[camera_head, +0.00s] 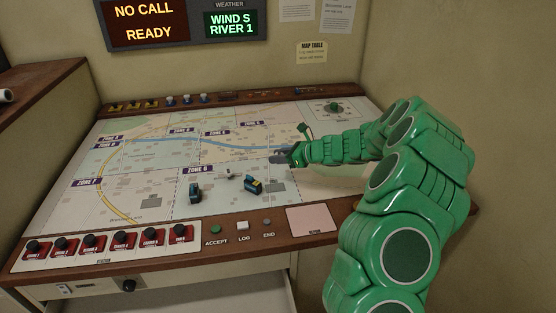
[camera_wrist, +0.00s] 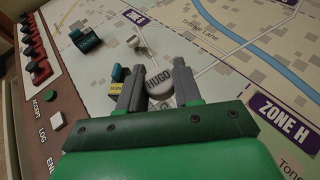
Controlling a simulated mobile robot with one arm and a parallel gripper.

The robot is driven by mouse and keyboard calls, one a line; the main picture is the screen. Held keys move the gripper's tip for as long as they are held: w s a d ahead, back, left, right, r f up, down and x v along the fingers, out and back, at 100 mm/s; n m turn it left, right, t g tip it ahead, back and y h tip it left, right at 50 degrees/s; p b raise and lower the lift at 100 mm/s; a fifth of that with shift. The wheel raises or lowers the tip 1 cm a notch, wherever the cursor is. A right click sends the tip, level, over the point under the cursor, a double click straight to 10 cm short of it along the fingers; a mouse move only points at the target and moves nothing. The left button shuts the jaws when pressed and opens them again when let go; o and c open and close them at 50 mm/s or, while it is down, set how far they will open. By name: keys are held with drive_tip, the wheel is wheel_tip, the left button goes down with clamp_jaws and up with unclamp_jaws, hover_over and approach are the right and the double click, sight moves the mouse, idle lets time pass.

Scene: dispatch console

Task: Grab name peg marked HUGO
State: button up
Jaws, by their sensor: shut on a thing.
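The name peg marked HUGO (camera_wrist: 158,84) is a round grey-white piece with dark letters on its top. In the wrist view it sits between the two grey fingers of my gripper (camera_wrist: 159,72), which is shut on it. I cannot tell whether the peg touches the map.
A blue-and-yellow block (camera_wrist: 116,80) stands close beside my left finger. A dark teal block (camera_wrist: 86,38) and a small white peg (camera_wrist: 133,41) stand farther left. Red switches (camera_head: 122,240) and buttons line the console's front edge. The upper map (camera_head: 200,122) is mostly clear.

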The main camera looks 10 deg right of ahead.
drive_tip(key=s+r, duration=0.4)
drive_tip(key=s, duration=0.5)
drive_tip(key=shift+s+r, duration=0.15)
drive_tip(key=shift+r, duration=0.1)
